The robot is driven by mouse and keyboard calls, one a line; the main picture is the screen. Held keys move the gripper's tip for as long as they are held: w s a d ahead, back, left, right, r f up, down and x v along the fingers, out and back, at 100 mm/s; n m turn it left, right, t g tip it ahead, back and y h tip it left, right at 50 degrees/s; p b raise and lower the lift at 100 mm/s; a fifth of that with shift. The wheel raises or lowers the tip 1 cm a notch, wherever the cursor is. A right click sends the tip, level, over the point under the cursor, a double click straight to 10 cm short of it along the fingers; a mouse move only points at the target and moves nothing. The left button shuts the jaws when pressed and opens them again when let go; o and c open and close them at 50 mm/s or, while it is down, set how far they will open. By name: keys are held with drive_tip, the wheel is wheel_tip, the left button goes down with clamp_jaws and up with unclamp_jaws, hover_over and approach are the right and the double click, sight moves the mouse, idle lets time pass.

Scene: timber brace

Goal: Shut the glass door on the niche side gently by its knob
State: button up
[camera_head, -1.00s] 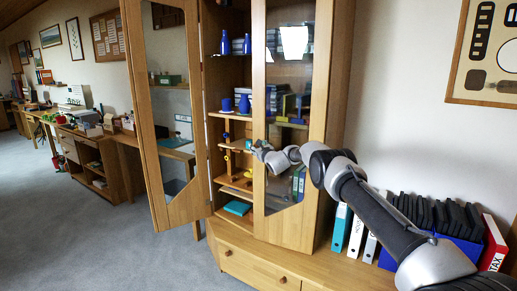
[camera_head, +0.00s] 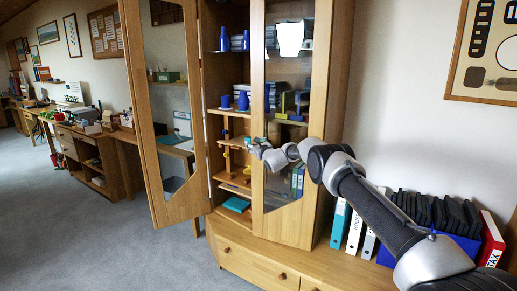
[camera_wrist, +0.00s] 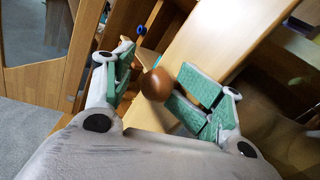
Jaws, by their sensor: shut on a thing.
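The tall wooden cabinet has two glass doors. The left glass door (camera_head: 166,120) stands wide open, swung out toward the left. The right glass door (camera_head: 311,124) covers the right half of the cabinet; whether it is flush with the frame is hard to tell. My gripper (camera_head: 257,148) is at the right door's left edge, about mid-height. In the wrist view my gripper (camera_wrist: 158,86) has its green pads on both sides of a round brown knob (camera_wrist: 156,84), shut on it. The knob sits on the pale wooden door stile (camera_wrist: 207,42).
The open shelves (camera_head: 232,136) between the doors hold blue mugs, books and a teal box. Drawers (camera_head: 255,262) run below. Binders (camera_head: 355,232) and a red binder (camera_head: 491,240) stand on the low ledge at right. Grey floor (camera_head: 90,245) is clear at left.

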drive_tip(key=v, duration=1.1)
drive_tip(key=shift+s+d, duration=0.15)
drive_tip(key=shift+s, duration=0.2)
